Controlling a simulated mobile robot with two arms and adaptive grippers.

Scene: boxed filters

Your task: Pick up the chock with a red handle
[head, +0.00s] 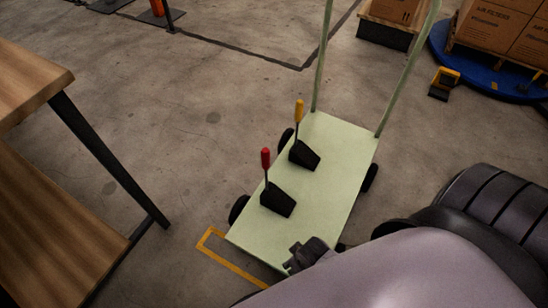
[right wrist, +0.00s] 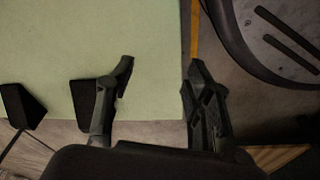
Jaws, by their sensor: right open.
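The chock with a red handle (head: 278,199) is a black wedge with an upright red-tipped rod. It stands on the pale green cart (head: 335,180), near its left edge. A similar chock with a yellow handle (head: 304,156) stands just behind it. My right gripper (head: 306,254) is over the cart's front edge, apart from both chocks and to the lower right of the red-handled one. In the right wrist view its two fingers (right wrist: 160,78) are spread with nothing between them. My left gripper is out of view.
A wooden table (head: 30,80) with black legs stands at the left. A yellow floor marking (head: 215,250) lies by the cart's front corner. Cartons (head: 490,30) on a blue round base are at the upper right. Open concrete floor lies behind and left of the cart.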

